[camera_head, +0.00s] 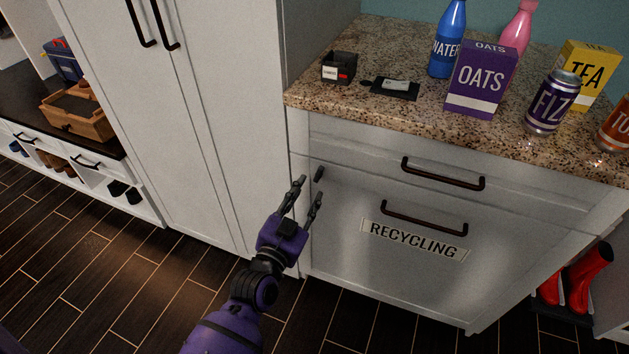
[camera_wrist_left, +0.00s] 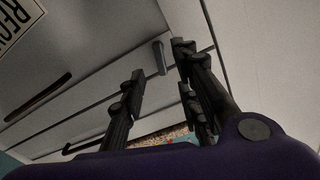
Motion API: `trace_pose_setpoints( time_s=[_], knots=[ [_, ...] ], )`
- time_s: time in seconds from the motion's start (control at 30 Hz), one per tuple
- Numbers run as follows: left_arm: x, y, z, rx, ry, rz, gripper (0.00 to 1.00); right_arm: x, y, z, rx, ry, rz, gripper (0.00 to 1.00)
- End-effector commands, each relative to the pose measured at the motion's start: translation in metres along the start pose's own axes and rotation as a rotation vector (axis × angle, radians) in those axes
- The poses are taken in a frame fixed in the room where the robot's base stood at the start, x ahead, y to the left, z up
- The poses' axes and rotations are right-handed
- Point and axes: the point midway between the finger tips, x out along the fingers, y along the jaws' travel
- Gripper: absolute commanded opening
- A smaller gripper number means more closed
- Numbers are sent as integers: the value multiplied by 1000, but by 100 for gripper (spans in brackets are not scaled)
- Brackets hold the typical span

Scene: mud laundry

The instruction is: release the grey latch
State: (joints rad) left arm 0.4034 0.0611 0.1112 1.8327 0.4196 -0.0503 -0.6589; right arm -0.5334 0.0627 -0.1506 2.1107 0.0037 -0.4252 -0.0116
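The grey latch (camera_head: 319,173) is a small dark upright tab at the upper left of the white recycling front (camera_head: 345,255). In the left wrist view the latch (camera_wrist_left: 159,57) shows as a short grey bar between the spread fingers. My left gripper (camera_head: 309,187) is open and empty, its fingertips just below and left of the latch in the head view. The wrist view also shows the open left gripper (camera_wrist_left: 161,68). I cannot tell whether a finger touches the latch. My right gripper is not in view.
A dark handle (camera_head: 424,218) and a RECYCLING label (camera_head: 415,240) are on the same front. A drawer handle (camera_head: 442,174) is above. The granite counter (camera_head: 400,118) holds an oats box (camera_head: 480,80), bottles and cans. A tall white cabinet (camera_head: 175,120) stands left.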

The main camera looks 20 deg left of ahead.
Motion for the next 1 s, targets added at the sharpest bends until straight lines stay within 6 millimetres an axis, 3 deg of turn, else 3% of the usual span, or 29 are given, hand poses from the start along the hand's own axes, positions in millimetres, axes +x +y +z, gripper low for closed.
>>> trace_pose_setpoints(
  time_s=[0.1, 0.33, 0.73, 1.0],
  knots=[
    [21, 0, 0, -2, 0, 0, 30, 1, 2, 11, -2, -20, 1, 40],
    [53, 0, 1, -2, -2, 1, 30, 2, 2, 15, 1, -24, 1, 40],
    [63, 0, 2, -1, -3, 2, 30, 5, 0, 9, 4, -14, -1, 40],
    [62, 0, 2, -1, -3, 1, 0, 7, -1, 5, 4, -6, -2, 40]
  ],
)
